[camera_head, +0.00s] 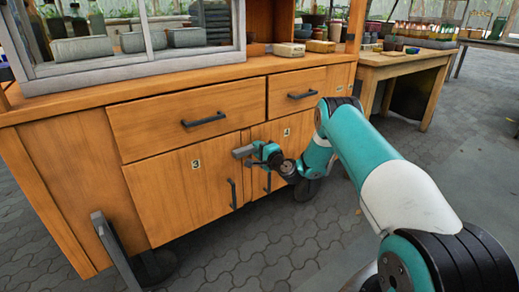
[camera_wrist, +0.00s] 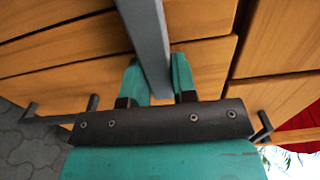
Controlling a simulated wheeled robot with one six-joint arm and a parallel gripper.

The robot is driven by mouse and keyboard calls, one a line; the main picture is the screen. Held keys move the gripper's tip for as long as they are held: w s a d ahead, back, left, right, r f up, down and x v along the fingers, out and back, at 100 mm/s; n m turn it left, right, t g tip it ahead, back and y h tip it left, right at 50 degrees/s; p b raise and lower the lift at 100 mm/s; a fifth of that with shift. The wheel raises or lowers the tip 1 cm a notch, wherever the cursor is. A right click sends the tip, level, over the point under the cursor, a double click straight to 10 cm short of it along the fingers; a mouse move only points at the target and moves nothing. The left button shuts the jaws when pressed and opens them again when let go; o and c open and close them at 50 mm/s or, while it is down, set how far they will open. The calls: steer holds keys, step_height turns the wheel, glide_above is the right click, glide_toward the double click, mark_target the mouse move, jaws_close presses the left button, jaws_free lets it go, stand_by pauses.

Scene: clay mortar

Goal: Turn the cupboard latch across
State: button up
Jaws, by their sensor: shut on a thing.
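The cupboard latch is a grey bar (camera_head: 242,152) near the top of the seam between the two wooden doors. In the head view a short grey end of it sticks out to the left of my gripper (camera_head: 257,150). In the wrist view the latch (camera_wrist: 147,38) runs from the top edge down between the two teal fingers of my gripper (camera_wrist: 157,76), which are shut on it. The left door (camera_head: 175,195) and right door (camera_head: 290,130) look closed. The latch's pivot is hidden.
Two drawers with dark handles (camera_head: 203,119) sit above the doors. Dark door handles (camera_head: 232,194) stand out below the latch, close to my gripper. A wooden table (camera_head: 405,68) stands to the right. Paved floor (camera_head: 260,255) in front is largely clear.

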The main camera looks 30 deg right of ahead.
steer(key=shift+s+f, duration=0.1)
steer(key=shift+f, duration=0.05)
steer(key=o, duration=0.9)
steer(key=shift+d, duration=0.1)
steer(key=shift+s+d+b, duration=0.2)
steer(key=shift+s+b, duration=8.45)
steer(key=shift+b, duration=1.5)
